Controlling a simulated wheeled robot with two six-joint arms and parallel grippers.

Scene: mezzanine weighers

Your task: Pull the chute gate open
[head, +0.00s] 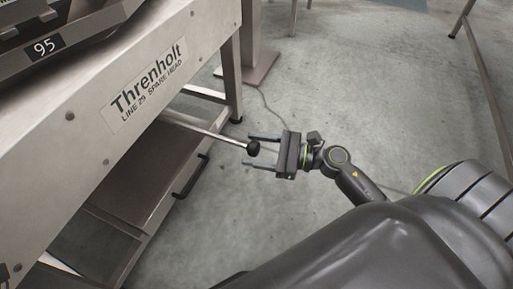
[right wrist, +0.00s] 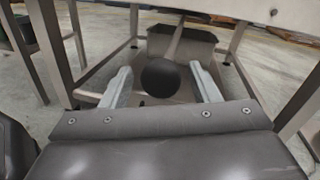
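The chute gate's handle is a thin metal rod (head: 205,131) that sticks out from under the machine and ends in a black ball knob (head: 253,148). My right gripper (head: 264,152) is open, with one finger on each side of the knob. In the right wrist view the knob (right wrist: 161,78) sits between the two spread fingers, with a gap on both sides, and the rod (right wrist: 175,42) runs away behind it. The gate plate at the rod's far end is hidden under the machine in the head view. My left gripper is not in view.
The machine's steel side panel (head: 95,140), labelled Threnholt, fills the left of the head view. A lower steel cabinet or drawer with a black bar handle (head: 190,176) is below the rod. Open concrete floor (head: 340,80) lies to the right, with a cable on it.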

